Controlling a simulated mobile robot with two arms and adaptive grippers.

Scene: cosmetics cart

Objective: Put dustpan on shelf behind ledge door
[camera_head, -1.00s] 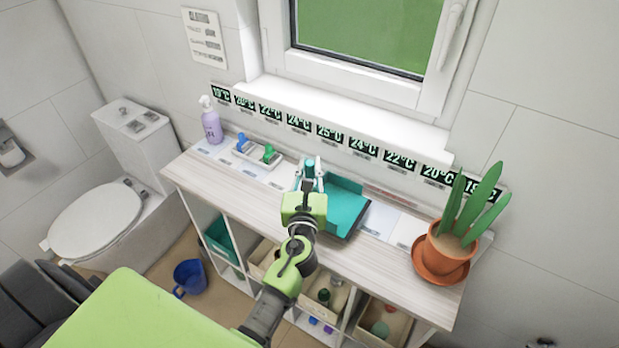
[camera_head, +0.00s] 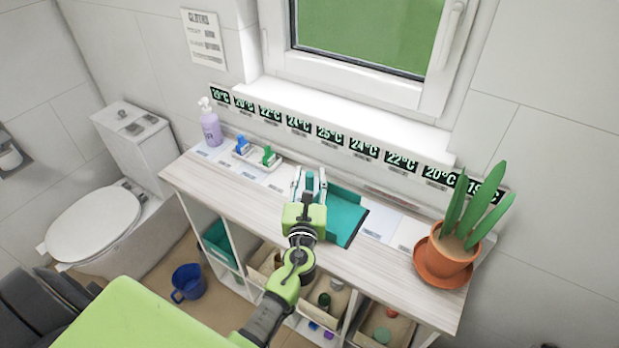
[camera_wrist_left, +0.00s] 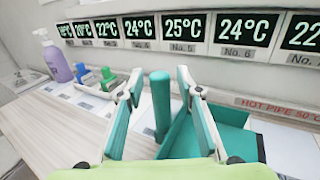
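The teal dustpan (camera_head: 346,217) lies on the pale wood top of the shelf unit (camera_head: 252,213), left of the potted plant. Its round handle (camera_wrist_left: 161,104) stands up at its left side in the left wrist view. My left gripper (camera_head: 309,182) is over the counter at the handle. In the left wrist view its two fingers (camera_wrist_left: 162,92) are apart, one on each side of the handle, with visible gaps. My gripper partly hides the dustpan in the head view. I cannot make out a ledge door. My right gripper is not in view.
A potted plant (camera_head: 447,249) stands right. Open compartments below hold bins. A blue bucket (camera_head: 188,282) is on the floor. The wall and window rise behind.

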